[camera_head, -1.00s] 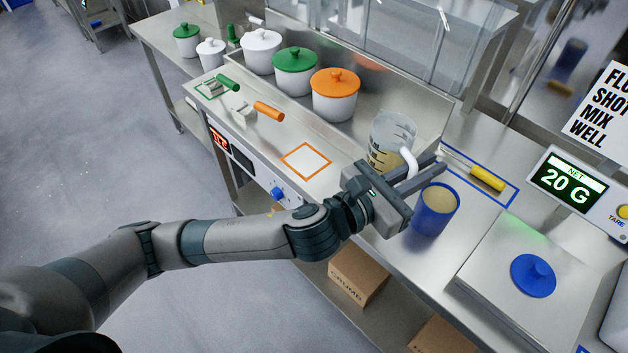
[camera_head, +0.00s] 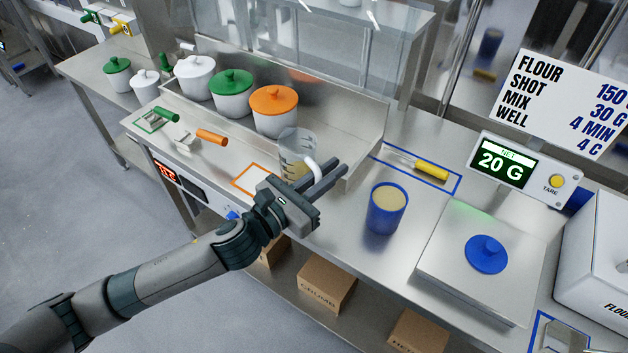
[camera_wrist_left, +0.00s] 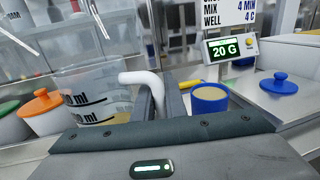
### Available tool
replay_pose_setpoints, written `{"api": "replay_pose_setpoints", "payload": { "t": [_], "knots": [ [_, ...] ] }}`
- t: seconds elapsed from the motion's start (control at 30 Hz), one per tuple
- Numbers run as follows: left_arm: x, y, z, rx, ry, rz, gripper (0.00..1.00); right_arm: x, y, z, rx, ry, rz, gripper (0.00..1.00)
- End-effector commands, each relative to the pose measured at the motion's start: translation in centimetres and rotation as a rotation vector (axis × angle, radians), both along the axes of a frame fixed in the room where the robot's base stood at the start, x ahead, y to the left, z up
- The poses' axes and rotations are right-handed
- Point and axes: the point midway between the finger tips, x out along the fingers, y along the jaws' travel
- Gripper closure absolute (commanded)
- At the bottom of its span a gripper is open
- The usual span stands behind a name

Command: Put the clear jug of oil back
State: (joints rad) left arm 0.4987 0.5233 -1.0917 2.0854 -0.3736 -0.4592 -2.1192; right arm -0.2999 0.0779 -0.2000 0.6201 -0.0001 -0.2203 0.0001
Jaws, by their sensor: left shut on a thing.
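The clear jug (camera_head: 296,150) has dark measuring marks and a white handle (camera_head: 317,170). My left gripper (camera_head: 338,172) is shut on the handle, on the jug's right side. The jug looks upright, in front of the orange-lidded pot. Whether its base touches the counter is hard to tell. An orange-outlined square (camera_head: 238,181) lies on the counter just left of the jug, partly hidden by my gripper. In the left wrist view the jug (camera_wrist_left: 92,95) stands left of the fingers, with its handle (camera_wrist_left: 140,77) between them. My right gripper is out of view.
Pots with orange (camera_head: 273,110) and green lids (camera_head: 231,95) stand behind the jug. A blue cup (camera_head: 387,212) stands to its right, near a yellow-handled tool (camera_head: 431,169) in a blue outline. A scale with a blue lid (camera_head: 486,254) is farther right.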

Motion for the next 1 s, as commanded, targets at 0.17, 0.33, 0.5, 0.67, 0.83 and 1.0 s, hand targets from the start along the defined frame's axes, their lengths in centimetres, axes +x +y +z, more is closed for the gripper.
{"api": "replay_pose_setpoints", "payload": {
  "t": [0.17, 0.33, 0.5, 0.67, 0.83, 1.0],
  "knots": [
    [1.6, 2.3, -1.5, 0.001, 0.001, 0.002, 1.00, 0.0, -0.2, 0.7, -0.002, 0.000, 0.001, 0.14],
    [2.1, 3.2, -2.2, -0.001, -0.001, -0.001, 1.00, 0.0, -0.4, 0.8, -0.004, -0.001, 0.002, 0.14],
    [2.2, 3.2, -2.2, -0.001, -0.001, -0.001, 1.00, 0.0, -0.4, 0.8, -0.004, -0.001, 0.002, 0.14],
    [2.2, 3.2, -2.3, -0.001, -0.001, -0.001, 1.00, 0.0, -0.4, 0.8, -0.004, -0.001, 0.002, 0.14],
    [2.1, 3.1, -3.3, -0.001, 0.001, -0.001, 1.00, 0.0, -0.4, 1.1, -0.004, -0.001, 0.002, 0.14],
    [2.1, 3.1, -5.2, -0.003, 0.002, 0.000, 1.00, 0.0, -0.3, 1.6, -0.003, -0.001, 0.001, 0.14]
  ]
}}
